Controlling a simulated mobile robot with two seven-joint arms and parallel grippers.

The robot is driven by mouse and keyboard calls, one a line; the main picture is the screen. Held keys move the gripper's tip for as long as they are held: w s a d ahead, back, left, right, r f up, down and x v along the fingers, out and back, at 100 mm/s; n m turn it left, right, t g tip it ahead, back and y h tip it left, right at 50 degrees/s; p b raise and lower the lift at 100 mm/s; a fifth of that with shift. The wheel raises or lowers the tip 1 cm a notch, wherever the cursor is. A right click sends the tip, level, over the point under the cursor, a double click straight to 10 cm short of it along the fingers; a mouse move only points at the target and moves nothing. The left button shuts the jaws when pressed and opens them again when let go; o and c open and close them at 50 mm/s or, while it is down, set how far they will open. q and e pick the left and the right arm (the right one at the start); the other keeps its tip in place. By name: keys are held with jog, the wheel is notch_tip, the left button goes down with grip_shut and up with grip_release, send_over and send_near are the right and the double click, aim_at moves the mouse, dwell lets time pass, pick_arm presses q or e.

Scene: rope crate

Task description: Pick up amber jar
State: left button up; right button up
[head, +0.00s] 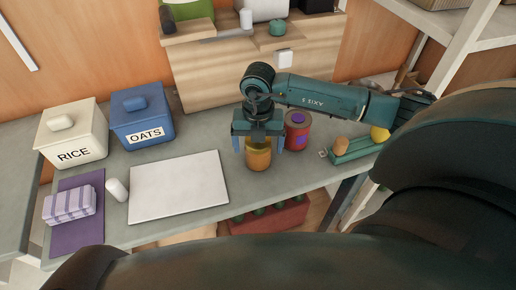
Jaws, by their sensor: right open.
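The amber jar (258,161) stands upright on the grey worktop, close to its front edge, at the middle of the head view. My right gripper (257,146) points down over it, open, with one finger to each side of the jar's upper part. A small gap seems to show between fingers and glass; I cannot tell whether either finger touches. The palm hides the top of the jar. My left gripper is not in view.
A red can with a purple mark (297,132) stands close to the jar's right. A green tray (354,149) lies farther right. A white board (179,187) lies to the left, with the RICE canister (71,135) and OATS canister (143,116) behind it.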

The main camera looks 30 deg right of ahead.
jog(key=shift+f, duration=1.4)
jog(key=shift+c, duration=0.3)
jog(key=c, duration=1.4)
notch_tip(320, 180, up, 10)
jog(key=shift+r, duration=0.1)
